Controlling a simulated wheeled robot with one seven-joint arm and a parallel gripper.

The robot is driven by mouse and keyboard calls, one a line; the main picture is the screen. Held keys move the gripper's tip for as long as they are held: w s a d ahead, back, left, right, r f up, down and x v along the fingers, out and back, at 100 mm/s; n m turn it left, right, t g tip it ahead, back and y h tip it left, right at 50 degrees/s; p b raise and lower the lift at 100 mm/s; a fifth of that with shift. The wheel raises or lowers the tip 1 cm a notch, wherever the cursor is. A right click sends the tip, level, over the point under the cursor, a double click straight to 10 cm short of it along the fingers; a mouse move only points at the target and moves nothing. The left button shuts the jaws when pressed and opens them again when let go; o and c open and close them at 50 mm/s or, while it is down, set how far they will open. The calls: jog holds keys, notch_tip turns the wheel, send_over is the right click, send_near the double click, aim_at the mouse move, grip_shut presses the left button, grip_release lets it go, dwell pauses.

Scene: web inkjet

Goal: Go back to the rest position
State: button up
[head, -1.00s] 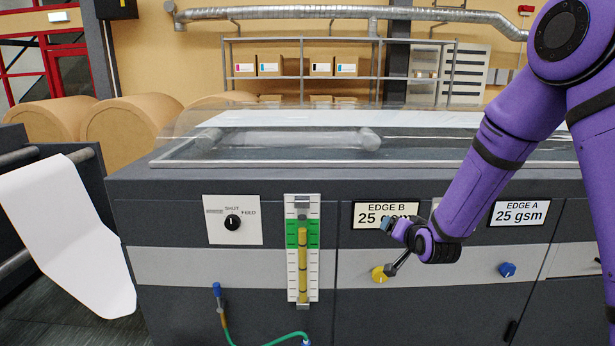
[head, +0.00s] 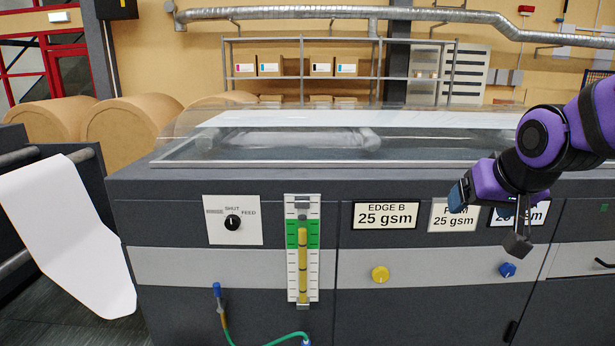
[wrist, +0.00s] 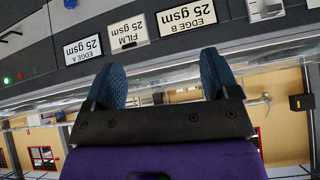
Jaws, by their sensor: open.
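My gripper (head: 487,222) is at the right in the head view, in front of the machine's front panel. Its two fingers are apart with nothing between them. It covers part of the FILM label (head: 440,215) and of the EDGE A label (head: 536,214). In the wrist view both blue-padded fingers of my gripper (wrist: 163,80) are spread and empty. That view is upside down, with the panel labels along its top. My purple arm comes in from the right edge of the head view.
The EDGE B label (head: 386,215) reads 25 gsm, above a yellow knob (head: 380,274). A blue knob (head: 508,270) lies below my gripper. A gauge (head: 303,250) and a SHUT/FEED dial (head: 232,222) are further left. A clear cover (head: 300,150) tops the machine.

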jog(key=s+r+g, duration=0.1)
jog(key=s, duration=0.7)
jog(key=s+d+r+n+g, duration=0.1)
jog(key=s, duration=0.7)
jog(key=shift+s+d+r+g, duration=0.2)
jog(key=shift+s+d+g, duration=0.05)
jog(key=shift+s+g, duration=0.15)
jog(key=shift+w, duration=0.1)
dwell(1.0)
